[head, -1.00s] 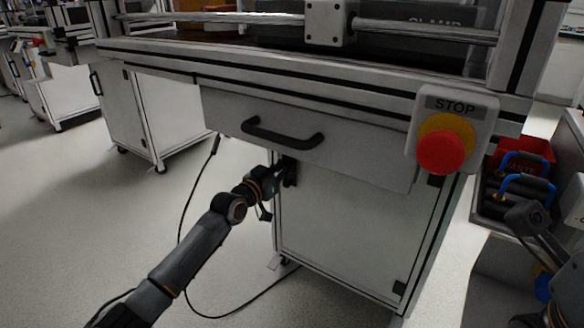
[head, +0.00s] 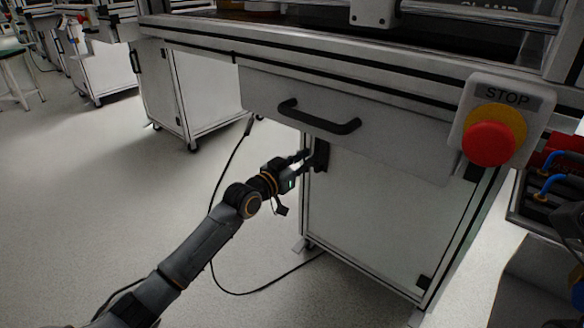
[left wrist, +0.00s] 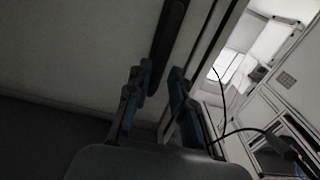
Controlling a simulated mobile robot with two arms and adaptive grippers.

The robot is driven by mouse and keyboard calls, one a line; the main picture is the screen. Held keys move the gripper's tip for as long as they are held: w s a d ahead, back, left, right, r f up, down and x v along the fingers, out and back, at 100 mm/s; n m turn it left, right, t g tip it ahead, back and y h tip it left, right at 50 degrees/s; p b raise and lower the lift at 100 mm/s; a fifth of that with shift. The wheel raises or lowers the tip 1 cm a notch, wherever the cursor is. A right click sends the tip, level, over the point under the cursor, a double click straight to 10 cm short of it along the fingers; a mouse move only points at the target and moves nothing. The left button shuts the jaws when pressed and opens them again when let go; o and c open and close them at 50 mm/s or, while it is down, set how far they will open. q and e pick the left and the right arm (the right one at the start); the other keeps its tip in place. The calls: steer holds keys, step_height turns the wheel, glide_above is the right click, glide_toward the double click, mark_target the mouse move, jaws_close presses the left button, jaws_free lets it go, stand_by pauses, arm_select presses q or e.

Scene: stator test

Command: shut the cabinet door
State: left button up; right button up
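The cabinet door (head: 375,225) is a pale grey panel below the drawer of the workbench. It looks flush or nearly flush with its frame; a small gap cannot be told. Its dark upright handle (head: 320,155) is at its upper left and also shows in the left wrist view (left wrist: 172,38). My left gripper (head: 306,161) is just left of the handle, its fingers pointing at it. In the left wrist view the fingers (left wrist: 158,88) are apart with nothing held, and the handle is beyond them. Whether a fingertip touches it is unclear. My right gripper is not in view.
A drawer with a black handle (head: 318,118) is above the door. A red STOP button (head: 489,144) sticks out at the right. A black cable (head: 240,292) lies on the floor by the cabinet. Open floor is at the left, with another cabinet (head: 205,95) behind.

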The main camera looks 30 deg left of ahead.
arm_select(q)
steer(key=v, duration=0.7)
stand_by(0.4)
